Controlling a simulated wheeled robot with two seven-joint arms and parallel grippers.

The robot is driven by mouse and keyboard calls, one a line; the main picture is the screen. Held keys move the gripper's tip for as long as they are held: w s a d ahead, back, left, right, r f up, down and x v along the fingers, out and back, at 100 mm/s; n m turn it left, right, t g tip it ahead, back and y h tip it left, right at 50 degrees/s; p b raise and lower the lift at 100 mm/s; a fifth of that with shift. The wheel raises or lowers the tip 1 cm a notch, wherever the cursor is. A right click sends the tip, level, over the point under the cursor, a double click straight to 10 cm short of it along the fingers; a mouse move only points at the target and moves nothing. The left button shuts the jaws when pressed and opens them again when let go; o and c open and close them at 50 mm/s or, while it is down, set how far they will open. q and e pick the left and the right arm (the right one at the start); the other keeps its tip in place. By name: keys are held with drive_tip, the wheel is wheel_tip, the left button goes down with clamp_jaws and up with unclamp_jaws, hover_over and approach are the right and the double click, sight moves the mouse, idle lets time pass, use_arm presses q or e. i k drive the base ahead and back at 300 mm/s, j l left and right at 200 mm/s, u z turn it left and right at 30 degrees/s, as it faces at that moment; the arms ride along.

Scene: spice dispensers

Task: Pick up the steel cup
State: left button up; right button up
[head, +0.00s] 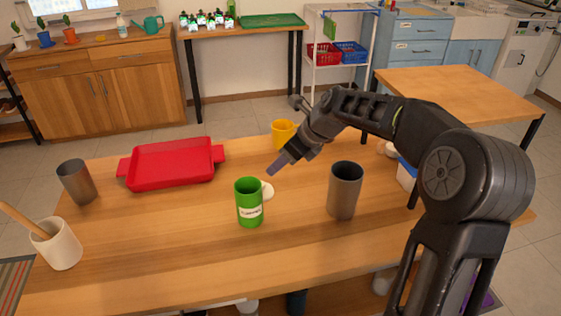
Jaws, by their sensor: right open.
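A metallic grey-brown cup (76,183) stands upright near the table's left edge. A taller dark grey cup (345,190) stands upright right of the middle. Both look like metal; I cannot be certain which is the steel one. My right gripper (278,165) reaches in from the right over the middle of the table. It is open, with nothing seen between its fingers. It is above and left of the dark grey cup, apart from it, and far right of the left cup. My left gripper is not in view.
A green labelled can (249,203) stands beside a small white round item (267,190). A yellow cup (284,134) is behind my gripper. A red tray (171,164) lies at back left. A white pot with a wooden stick (57,246) is front left. The front middle is clear.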

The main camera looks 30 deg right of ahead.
sight(346, 176)
drive_tip(key=k, duration=1)
